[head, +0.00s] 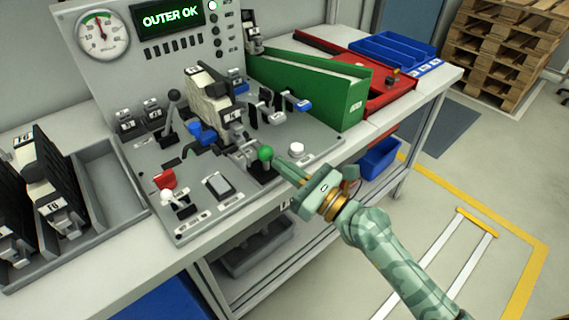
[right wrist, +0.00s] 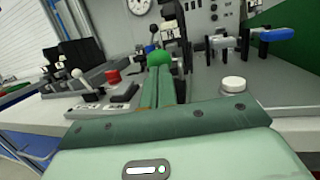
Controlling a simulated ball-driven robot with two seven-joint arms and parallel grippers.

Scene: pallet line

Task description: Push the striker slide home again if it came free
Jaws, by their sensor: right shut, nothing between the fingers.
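My right gripper (head: 279,163) is shut and empty, with its fingers pointing at a green ball knob (head: 265,153) at the front of the grey test panel. In the right wrist view the shut fingers (right wrist: 158,84) end just below the green knob (right wrist: 159,57); I cannot tell whether they touch it. Behind the knob, a pale block-shaped unit with a black and grey mechanism (head: 210,98) sits clamped in the fixture. A grey slide-like part (head: 243,147) lies between that unit and the knob; whether it is fully home cannot be told. My left gripper is not in view.
A display (head: 167,14) reads "OUTER OK" beside a round gauge (head: 102,35). A white button (head: 296,149), blue-handled clamps (head: 298,103) and a red switch (head: 164,179) stand around the fixture. A green chute (head: 310,85) is to the right, a grey tray (head: 112,185) of units left.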

